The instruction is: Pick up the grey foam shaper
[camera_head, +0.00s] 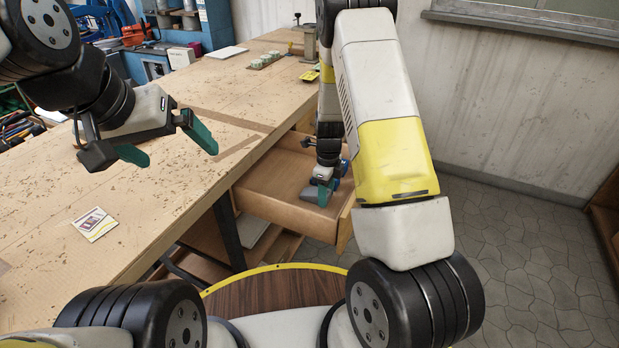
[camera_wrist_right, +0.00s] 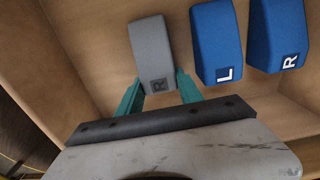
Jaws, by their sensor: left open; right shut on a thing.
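The grey foam shaper (camera_wrist_right: 152,50), marked R, lies in the wooden drawer in the right wrist view. My right gripper (camera_wrist_right: 160,88) has its teal fingers on either side of the shaper's near end and is shut on it. In the head view my right gripper (camera_head: 322,192) is low inside the open drawer (camera_head: 262,204), and my arm hides part of the drawer. My left gripper (camera_head: 167,146) is open and empty above the workbench.
Two blue foam shapers lie right of the grey one, one marked L (camera_wrist_right: 217,42) and one marked R (camera_wrist_right: 278,36). The drawer walls stand close around. The workbench (camera_head: 150,210) holds a small card (camera_head: 94,224); its middle is mostly clear.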

